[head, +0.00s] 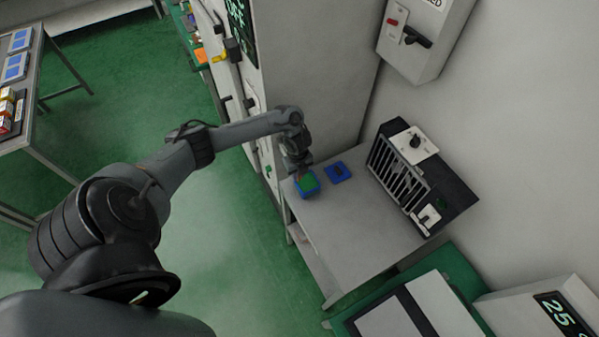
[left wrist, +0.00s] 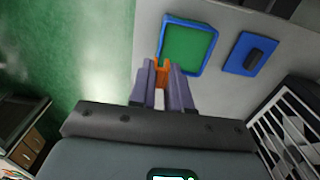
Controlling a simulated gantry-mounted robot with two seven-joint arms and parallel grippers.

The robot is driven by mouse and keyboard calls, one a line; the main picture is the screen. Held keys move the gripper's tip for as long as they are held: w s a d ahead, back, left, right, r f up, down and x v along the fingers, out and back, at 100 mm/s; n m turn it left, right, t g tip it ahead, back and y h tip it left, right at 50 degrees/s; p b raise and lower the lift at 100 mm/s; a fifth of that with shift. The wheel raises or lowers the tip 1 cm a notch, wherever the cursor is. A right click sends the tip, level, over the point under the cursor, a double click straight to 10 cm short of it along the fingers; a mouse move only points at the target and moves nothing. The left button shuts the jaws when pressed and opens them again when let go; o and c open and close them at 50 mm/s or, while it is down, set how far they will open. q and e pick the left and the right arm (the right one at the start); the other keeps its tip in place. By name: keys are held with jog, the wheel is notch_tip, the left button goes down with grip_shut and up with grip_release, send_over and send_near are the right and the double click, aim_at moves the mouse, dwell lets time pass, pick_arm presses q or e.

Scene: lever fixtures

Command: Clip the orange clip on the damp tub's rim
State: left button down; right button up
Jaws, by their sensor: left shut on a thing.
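In the left wrist view the tub (left wrist: 189,46) lies just ahead of the fingers. My left gripper (head: 299,169) is over the tub's edge; in the left wrist view its fingers (left wrist: 163,82) are shut on the orange clip (left wrist: 162,66). The clip is at the tub's near left corner by the rim; I cannot tell whether it touches or sits on the rim. My right gripper is not in view.
A blue lid-like piece with a dark handle (head: 338,172) lies beside the tub. A black slatted unit (head: 400,178) stands at the table's back. A tall grey cabinet (head: 300,60) rises beside the table. The table's front part (head: 350,235) is clear.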

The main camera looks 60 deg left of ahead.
aim_at(298, 185)
pick_arm(q)
jog(key=shift+f+b, duration=1.05)
jog(key=shift+f, duration=0.5)
jog(key=shift+f, duration=0.2)
dwell(0.4)
jog(key=shift+f+b, duration=0.35)
jog(key=shift+f, duration=0.05)
jog(key=shift+f, duration=0.1)
jog(key=shift+f, duration=0.2)
dwell(0.3)
jog(key=shift+f+b, duration=0.1)
jog(key=shift+b, duration=0.25)
jog(key=shift+f, duration=0.25)
jog(key=shift+f+b, duration=0.2)
jog(key=shift+b, duration=0.15)
